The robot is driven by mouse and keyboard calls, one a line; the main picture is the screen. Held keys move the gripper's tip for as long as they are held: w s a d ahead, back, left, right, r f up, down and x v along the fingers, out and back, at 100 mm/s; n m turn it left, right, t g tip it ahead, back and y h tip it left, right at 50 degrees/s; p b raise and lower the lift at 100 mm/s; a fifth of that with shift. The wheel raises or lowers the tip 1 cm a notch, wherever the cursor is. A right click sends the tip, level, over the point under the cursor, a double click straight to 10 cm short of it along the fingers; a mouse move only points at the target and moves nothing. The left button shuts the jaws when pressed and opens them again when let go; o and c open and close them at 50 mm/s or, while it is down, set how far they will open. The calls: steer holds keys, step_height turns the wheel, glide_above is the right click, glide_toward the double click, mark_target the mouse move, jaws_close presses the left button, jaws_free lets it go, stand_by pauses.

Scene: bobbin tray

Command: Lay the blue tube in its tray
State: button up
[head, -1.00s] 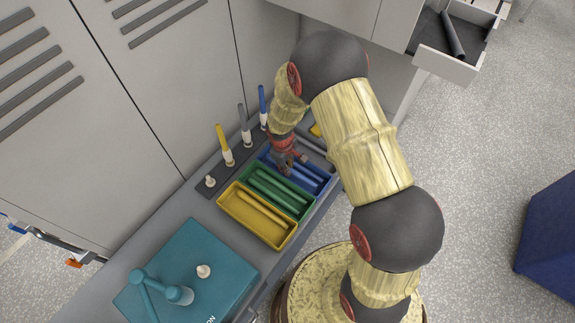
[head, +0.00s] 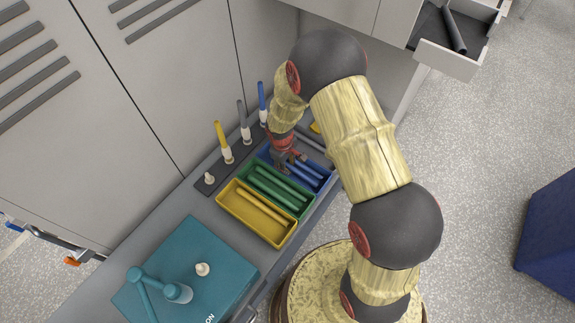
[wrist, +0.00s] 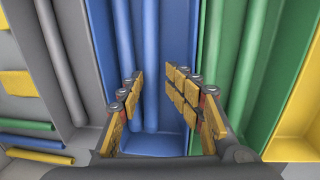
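The blue tray (head: 327,184) stands between the green tray and a grey tray. In the wrist view it fills the middle, its blue floor (wrist: 172,142) showing near the end wall. Two blue tubes lie lengthwise in it, a right one (wrist: 150,60) and a left one (wrist: 123,45), side by side with a small gap. My gripper (head: 289,164) is over the far end of the blue tray, pointing down. In the wrist view its fingers (wrist: 160,100) are spread, with the right tube visible between them. The left finger partly covers the left tube. A third blue tube (head: 262,100) stands upright on the rack.
The green tray (head: 262,199) and yellow tray (head: 238,219) hold tubes. The rack (head: 220,174) behind carries upright yellow (head: 222,136) and grey (head: 242,118) tubes and one bare peg (head: 209,178). The grey tray (wrist: 82,135) borders the blue one. A teal box (head: 210,252) stands at front left.

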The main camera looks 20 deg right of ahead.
step_height(320, 180, up, 16)
steer(key=a+p, duration=0.1)
steer(key=p, duration=0.4)
steer(key=shift+s+a, duration=0.35)
steer(key=shift+s, duration=0.05)
stand_by(0.7)
steer(key=shift+f, duration=0.1)
stand_by(0.9)
